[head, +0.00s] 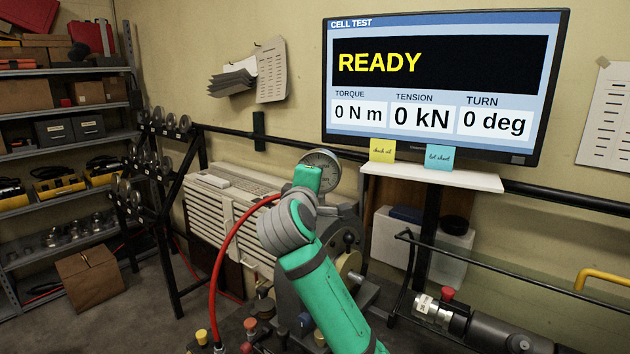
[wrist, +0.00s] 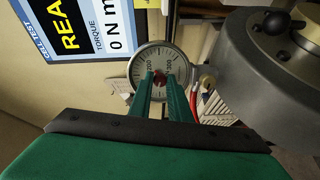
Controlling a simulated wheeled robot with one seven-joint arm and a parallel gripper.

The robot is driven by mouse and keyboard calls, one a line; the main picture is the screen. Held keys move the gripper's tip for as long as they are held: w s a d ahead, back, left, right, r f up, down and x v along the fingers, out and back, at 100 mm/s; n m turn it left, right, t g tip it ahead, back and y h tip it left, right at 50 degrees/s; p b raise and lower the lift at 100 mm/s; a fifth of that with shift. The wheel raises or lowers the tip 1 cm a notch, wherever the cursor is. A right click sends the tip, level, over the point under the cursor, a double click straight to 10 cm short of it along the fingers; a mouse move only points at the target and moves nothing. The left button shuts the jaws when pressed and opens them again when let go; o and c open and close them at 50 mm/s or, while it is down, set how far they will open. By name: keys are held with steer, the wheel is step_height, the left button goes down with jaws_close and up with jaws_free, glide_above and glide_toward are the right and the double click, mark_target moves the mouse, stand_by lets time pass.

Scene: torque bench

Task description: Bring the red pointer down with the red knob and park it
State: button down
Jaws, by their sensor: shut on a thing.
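A round white dial gauge (head: 328,161) stands on top of the grey machine, partly hidden by my teal arm in the head view. In the wrist view the dial face (wrist: 149,60) fills the space just beyond my fingers, with black scale marks and numbers. The red knob (wrist: 159,79) sits near the middle of the dial. My gripper (wrist: 160,83) is shut on the red knob, one finger on each side of it. I cannot make out the red pointer in either view. In the head view the fingertips are hidden behind the arm.
A monitor (head: 430,85) reads READY, with 0 N m, 0 kN and 0 deg. A grey round housing (wrist: 270,70) with a black ball handle stands close to the right in the wrist view. A red hose (head: 218,275) curves left of my arm.

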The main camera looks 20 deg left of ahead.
steer(key=shift+n, duration=1.1)
steer(key=shift+a+f, duration=0.1)
steer(key=c, duration=1.6)
jaws_free()
steer(key=shift+s, duration=0.1)
steer(key=shift+c, duration=0.2)
steer(key=s+d, duration=0.1)
steer(key=s, duration=0.9)
steer(key=shift+s+d+r, duration=0.25)
steer(key=shift+s+r, duration=0.1)
